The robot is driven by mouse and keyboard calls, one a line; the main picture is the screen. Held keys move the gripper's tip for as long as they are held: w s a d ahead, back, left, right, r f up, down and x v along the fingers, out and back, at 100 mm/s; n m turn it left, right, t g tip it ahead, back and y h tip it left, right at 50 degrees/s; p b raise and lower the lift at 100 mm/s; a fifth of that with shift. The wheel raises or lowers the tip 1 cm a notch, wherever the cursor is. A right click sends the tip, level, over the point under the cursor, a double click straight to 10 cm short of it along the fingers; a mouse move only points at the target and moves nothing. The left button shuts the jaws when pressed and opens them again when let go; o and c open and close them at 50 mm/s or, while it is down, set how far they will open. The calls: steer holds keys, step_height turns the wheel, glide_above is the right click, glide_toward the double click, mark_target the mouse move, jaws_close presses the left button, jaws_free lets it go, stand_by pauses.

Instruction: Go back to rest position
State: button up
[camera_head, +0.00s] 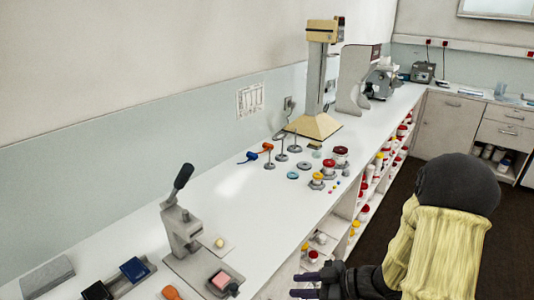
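My gripper (296,286) is at the bottom of the view, right of the middle, in front of the bench's front edge. Its two dark fingers point left and stand apart, with nothing seen between them. My arm, with a pale yellow sleeve and dark joints, fills the lower right. The white bench top (230,195) lies to the left of and beyond the gripper.
Shelves with several jars (378,160) run under the bench front. Small stands (282,150), red-lidded jars (340,153) and a tall beige machine (316,85) stand farther back. Dark blue blocks (134,268) lie at the lower left. The dark floor (400,190) is open at right.

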steer(key=w+d+r+m+t+h, duration=0.1)
steer(key=w+d+m+t+h, duration=0.2)
steer(key=w+d+m+h, duration=0.5)
steer(key=s+a+r+m+g+h, duration=0.1)
steer(key=s+a+m+g+h, duration=0.1)
steer(key=s, duration=0.5)
steer(key=s+a+r+m+g+h, duration=0.1)
steer(key=s+a+m+g+h, duration=0.1)
steer(key=s, duration=0.6)
steer(key=shift+s+r+m+g, duration=0.3)
steer(key=shift+r+m+g, duration=0.15)
steer(key=shift+m, duration=0.65)
